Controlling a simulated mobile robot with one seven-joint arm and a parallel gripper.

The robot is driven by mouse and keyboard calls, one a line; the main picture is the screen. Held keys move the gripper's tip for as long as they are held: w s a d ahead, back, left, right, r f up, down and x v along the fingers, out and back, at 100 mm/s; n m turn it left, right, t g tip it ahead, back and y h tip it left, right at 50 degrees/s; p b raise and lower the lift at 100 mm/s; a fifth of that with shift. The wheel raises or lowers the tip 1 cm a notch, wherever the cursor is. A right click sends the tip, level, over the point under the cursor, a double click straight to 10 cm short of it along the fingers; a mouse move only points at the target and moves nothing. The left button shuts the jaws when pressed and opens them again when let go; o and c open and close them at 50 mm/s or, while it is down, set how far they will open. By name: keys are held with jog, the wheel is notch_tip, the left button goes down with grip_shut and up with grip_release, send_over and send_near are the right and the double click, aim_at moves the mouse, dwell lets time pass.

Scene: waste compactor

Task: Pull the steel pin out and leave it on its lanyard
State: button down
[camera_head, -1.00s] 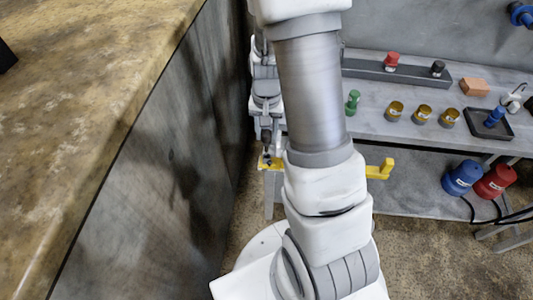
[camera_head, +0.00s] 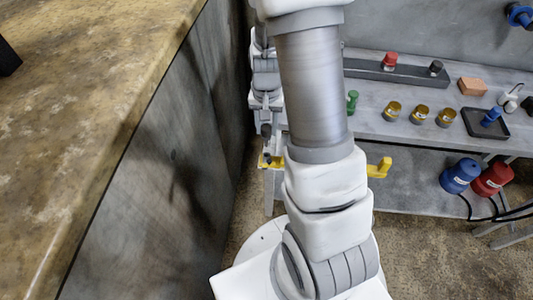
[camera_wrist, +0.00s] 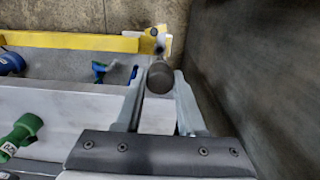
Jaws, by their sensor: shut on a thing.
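My gripper (camera_wrist: 158,92) is shut on the dark rounded end of the steel pin (camera_wrist: 160,76) in the wrist view; a finger lies on each side of it. The pin's far part is hidden behind this end. In the head view the yellow bar (camera_head: 384,167) passes behind my arm, and my gripper (camera_head: 266,138) is small, above the bar's left end. I cannot tell whether the pin is clear of the bar. I cannot make out the lanyard.
A grey bench (camera_head: 385,124) at the right holds gold cups (camera_head: 419,111), a green knobbed piece (camera_head: 352,101), a brick (camera_head: 472,86) and a black tray (camera_head: 486,126). Blue (camera_head: 459,177) and red (camera_head: 494,178) containers stand below. A tall wall (camera_head: 165,160) is close on the left.

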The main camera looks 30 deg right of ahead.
jog(key=shift+r+p, duration=2.6)
jog(key=shift+r, duration=0.9)
jog(key=w+d+b, duration=0.1)
jog(key=w+d, duration=0.5)
jog(key=d, duration=0.5)
jog(key=shift+d, duration=0.3)
dwell(0.5)
jog(key=shift+f, duration=0.2)
jog(key=shift+f+b, duration=0.3)
jog(key=shift+b, duration=0.1)
